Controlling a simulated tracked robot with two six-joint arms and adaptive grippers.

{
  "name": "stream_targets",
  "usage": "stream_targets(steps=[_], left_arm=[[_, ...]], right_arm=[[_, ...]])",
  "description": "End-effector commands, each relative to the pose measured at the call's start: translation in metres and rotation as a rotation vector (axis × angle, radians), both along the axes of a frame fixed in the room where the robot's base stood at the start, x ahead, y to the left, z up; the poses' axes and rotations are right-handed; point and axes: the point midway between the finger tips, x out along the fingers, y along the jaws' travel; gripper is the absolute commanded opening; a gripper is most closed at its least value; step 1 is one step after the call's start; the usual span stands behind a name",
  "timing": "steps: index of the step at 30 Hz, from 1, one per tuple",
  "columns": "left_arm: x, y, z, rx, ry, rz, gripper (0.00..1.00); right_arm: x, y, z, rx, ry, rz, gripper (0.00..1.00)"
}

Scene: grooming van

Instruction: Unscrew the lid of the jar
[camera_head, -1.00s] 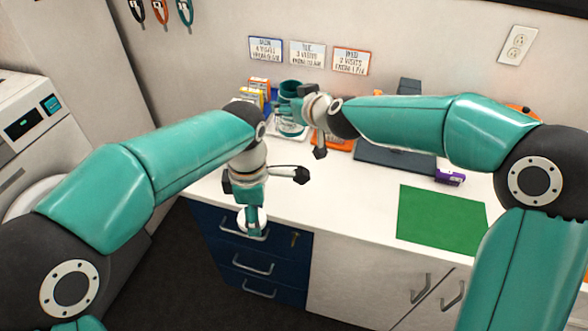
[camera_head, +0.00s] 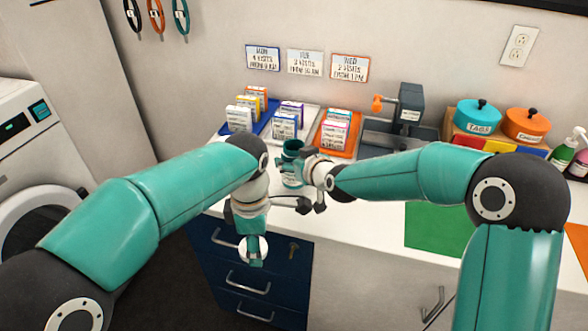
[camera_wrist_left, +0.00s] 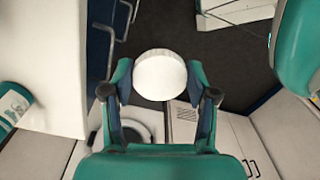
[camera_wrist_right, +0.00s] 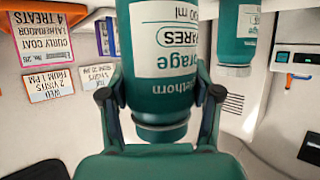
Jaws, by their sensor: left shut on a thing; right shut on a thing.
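The white round lid (camera_wrist_left: 160,75) is between the fingers of my left gripper (camera_head: 253,252), which is shut on it in front of the blue drawers, apart from the jar. My right gripper (camera_wrist_right: 160,110) is shut on the teal jar (camera_wrist_right: 160,40), which has a white label and appears upside down in the right wrist view. A second teal jar shape (camera_wrist_right: 238,25) shows in the right wrist view.
Trays with small boxes stand behind the jar: a blue tray (camera_head: 268,125) and an orange tray (camera_head: 335,143). A dark grey device (camera_head: 409,103) stands right of them. A teal tin (camera_head: 478,115) and orange tin (camera_head: 525,123) sit farther right. A green mat (camera_head: 440,232) lies on the counter.

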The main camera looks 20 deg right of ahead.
Motion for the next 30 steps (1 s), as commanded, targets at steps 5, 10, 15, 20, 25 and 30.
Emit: stream_targets(steps=[5,10,15,20,25,30], left_arm=[[0.000,0.000,0.001,0.000,0.000,0.000,0.16],[0.000,0.000,0.001,0.000,0.000,0.000,0.16],[0.000,0.000,0.000,0.000,0.000,0.000,0.16],[0.000,0.000,-0.001,0.000,0.000,0.001,0.16],[0.000,0.000,-0.001,0.000,0.000,0.001,0.16],[0.000,0.001,-0.001,0.000,0.000,0.001,0.16]], right_arm=[[0.000,0.000,-0.025,-0.001,0.003,-0.001,0.00],[0.000,0.000,-0.028,0.001,-0.001,-0.001,0.00],[0.000,0.000,-0.029,0.000,0.000,-0.001,0.00],[0.000,0.000,-0.030,0.000,0.001,0.000,0.78],[0.000,0.000,-0.030,0.000,0.001,0.000,0.88],[0.000,0.001,-0.030,0.000,0.001,0.000,0.88]])
